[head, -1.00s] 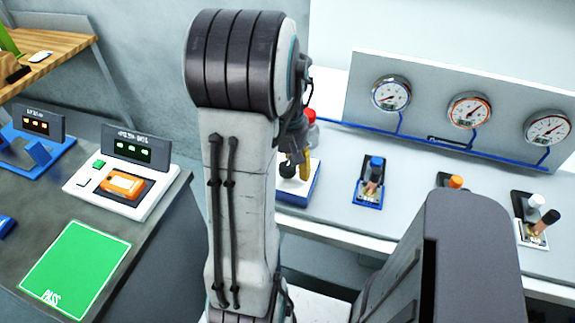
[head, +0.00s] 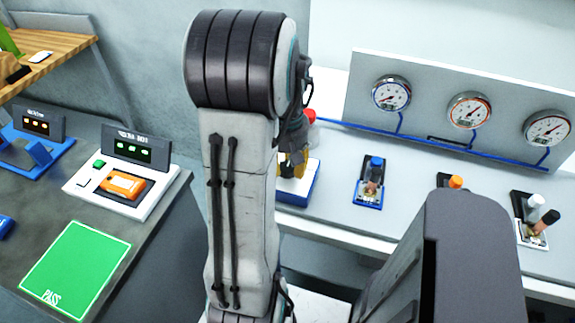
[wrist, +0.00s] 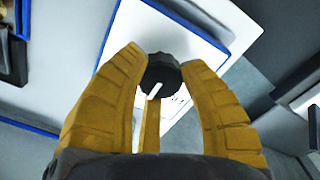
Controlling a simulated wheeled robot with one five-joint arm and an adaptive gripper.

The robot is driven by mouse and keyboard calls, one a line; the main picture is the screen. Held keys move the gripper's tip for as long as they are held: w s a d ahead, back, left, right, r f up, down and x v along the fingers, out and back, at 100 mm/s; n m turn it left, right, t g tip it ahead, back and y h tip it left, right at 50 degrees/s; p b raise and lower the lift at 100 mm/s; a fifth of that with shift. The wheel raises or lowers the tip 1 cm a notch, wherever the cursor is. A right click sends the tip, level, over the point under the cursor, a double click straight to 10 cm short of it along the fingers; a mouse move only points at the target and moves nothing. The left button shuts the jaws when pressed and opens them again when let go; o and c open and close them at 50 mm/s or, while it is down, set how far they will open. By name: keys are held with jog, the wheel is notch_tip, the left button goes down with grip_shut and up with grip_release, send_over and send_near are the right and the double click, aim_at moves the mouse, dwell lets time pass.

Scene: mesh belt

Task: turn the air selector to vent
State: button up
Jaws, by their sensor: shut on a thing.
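The air selector is a black round knob (wrist: 162,74) with a white pointer line, on a white plate (wrist: 200,42) with a blue edge. In the wrist view its pointer slants toward the lower left; the plate's markings are too small to read. My gripper (wrist: 162,76) has its yellow fingers shut on the knob, one finger on each side. In the head view my gripper (head: 293,165) is at the white and blue selector box (head: 305,190), partly behind my arm, and the knob is hidden there.
A red knob (head: 309,115) is just behind the gripper. To the right are a blue-capped valve (head: 376,163), an orange-capped one (head: 455,182) and a white-capped one (head: 536,201). A gauge panel (head: 430,85) stands behind. A bench with a green PASS mat (head: 76,268) is at left.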

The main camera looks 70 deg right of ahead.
aim_at(288, 167)
jog(key=shift+f, duration=0.1)
jog(key=m, duration=0.4)
jog(key=shift+a+m+b, duration=0.1)
jog(key=shift+m+b, duration=0.3)
jog(key=shift+m, duration=2.2)
jog(key=o, duration=1.2)
notch_tip(288, 167, up, 12)
